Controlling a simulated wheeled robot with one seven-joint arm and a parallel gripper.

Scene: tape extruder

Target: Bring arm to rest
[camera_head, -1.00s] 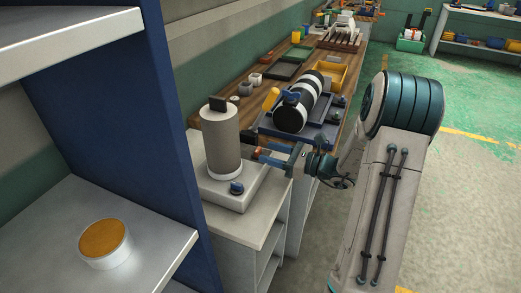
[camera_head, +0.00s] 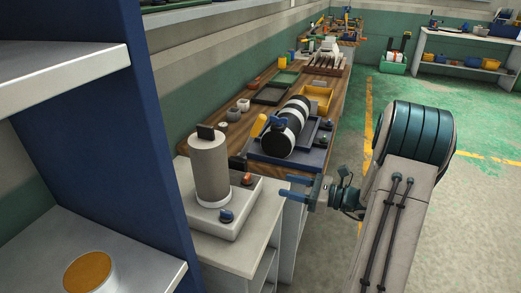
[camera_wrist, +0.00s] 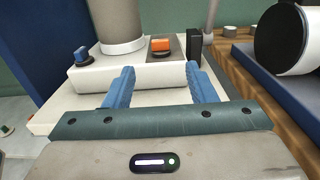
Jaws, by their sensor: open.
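My gripper (camera_head: 290,187) is open and empty, with its two blue fingers apart. In the head view it is just right of the tape extruder (camera_head: 210,172), a grey cylinder on a white base, and points left toward it. My gripper also shows in the wrist view (camera_wrist: 158,88), its fingers in front of the extruder's white base (camera_wrist: 90,80). On the base are a blue knob (camera_head: 226,216) and an orange-red switch (camera_head: 247,179). I cannot tell whether a fingertip touches the base.
A blue shelf post (camera_head: 105,140) and grey shelves with an orange-topped tin (camera_head: 88,272) stand at left. A black-and-white roll (camera_head: 288,125) sits in a blue tray on the wooden bench (camera_head: 243,125). The green floor (camera_head: 470,120) at right is open.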

